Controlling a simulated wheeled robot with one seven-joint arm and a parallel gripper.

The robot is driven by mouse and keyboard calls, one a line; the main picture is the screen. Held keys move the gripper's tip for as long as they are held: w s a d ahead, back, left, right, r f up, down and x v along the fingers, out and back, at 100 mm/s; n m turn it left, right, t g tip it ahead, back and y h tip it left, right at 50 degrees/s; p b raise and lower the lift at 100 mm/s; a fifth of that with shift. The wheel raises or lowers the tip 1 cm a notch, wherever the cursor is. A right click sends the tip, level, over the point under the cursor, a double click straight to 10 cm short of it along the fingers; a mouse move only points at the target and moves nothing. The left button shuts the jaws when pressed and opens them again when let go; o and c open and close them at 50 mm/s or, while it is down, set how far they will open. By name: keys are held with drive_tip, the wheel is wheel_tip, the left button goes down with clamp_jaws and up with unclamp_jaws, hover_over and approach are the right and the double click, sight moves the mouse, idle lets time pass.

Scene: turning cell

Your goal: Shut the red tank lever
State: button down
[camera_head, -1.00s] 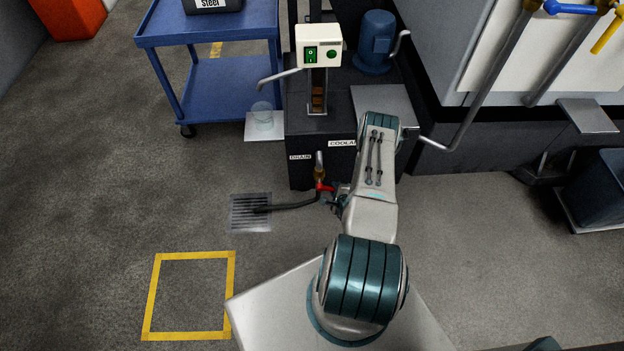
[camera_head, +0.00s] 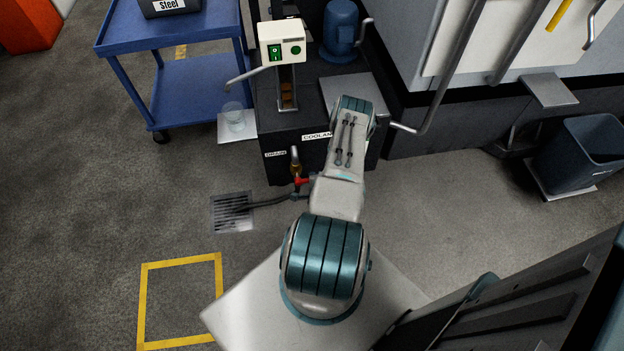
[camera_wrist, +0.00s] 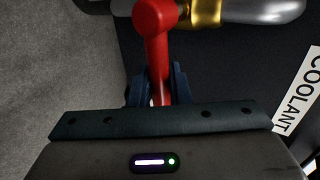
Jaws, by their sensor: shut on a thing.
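The red tank lever (camera_wrist: 157,45) is on a brass valve (camera_wrist: 206,12) on the front of the dark coolant tank. In the wrist view the lever points down the picture, its end between the two fingers of my gripper (camera_wrist: 158,85). The fingers are shut on it. In the head view the red lever (camera_head: 301,181) shows small beside the brass valve (camera_head: 295,170), below the DRAIN label. My arm hides most of my gripper there.
A blue cart (camera_head: 190,90) stands at the left. A clear cup (camera_head: 233,117) stands on a ledge of the tank (camera_head: 270,140). A bin (camera_head: 582,155) is at the right. Floor at the left is free.

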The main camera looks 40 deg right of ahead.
drive_tip(key=c, duration=1.4)
unclamp_jaws()
drive_tip(key=shift+r, duration=0.1)
drive_tip(key=p+v, duration=0.2)
drive_tip(key=v, duration=1.1)
drive_tip(key=shift+s+a, duration=0.2)
drive_tip(key=shift+s, duration=0.1)
drive_tip(key=shift+r, duration=0.15)
